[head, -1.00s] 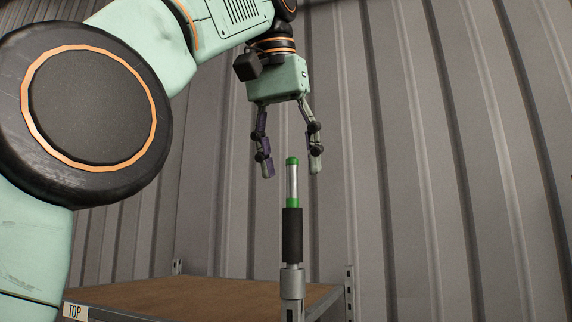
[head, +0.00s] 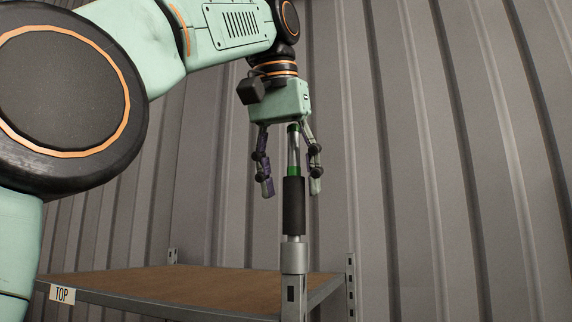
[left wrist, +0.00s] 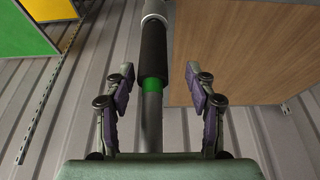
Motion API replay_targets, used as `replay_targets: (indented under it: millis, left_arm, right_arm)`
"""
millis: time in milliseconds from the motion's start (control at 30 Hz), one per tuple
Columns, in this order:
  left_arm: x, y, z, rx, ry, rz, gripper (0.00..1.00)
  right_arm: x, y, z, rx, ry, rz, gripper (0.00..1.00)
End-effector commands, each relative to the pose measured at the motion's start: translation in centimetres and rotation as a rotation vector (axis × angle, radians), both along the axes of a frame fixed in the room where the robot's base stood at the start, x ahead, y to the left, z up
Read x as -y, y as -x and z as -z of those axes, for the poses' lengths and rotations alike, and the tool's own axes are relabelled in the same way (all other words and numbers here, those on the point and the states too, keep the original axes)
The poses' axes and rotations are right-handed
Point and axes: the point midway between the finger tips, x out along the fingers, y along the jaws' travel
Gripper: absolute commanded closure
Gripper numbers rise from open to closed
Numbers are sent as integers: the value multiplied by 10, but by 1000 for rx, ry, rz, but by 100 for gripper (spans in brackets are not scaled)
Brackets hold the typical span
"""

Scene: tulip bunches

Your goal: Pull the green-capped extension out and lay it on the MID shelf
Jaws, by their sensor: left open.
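The extension (head: 293,155) stands upright, a silver tube with a green cap at its top and a green ring lower down. Below the ring is a black sleeve (head: 293,205) on a grey post. My left gripper (head: 291,190) is open and points down, its fingers on either side of the extension in the head view. In the left wrist view the silver tube (left wrist: 152,115) runs between the open fingers (left wrist: 158,88), with gaps on both sides. My right gripper is not in view. No shelf marked MID can be made out.
A shelf labelled TOP (head: 62,294) with a brown wooden board (head: 200,283) lies beside the post and looks bare. Ribbed grey metal wall (head: 450,150) fills the background. A green panel (left wrist: 25,30) shows at upper left in the left wrist view.

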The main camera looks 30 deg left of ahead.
Motion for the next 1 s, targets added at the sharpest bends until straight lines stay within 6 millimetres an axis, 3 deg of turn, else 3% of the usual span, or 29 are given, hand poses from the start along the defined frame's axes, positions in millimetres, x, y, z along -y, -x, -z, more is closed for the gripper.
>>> replay_targets:
  millis: [400,1000]
  left_arm:
    - [-2,-4,6,4,-1,0,45]
    - [-2,-4,6,3,-1,1,96]
  right_arm:
    - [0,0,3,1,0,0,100]
    - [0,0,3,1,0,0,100]
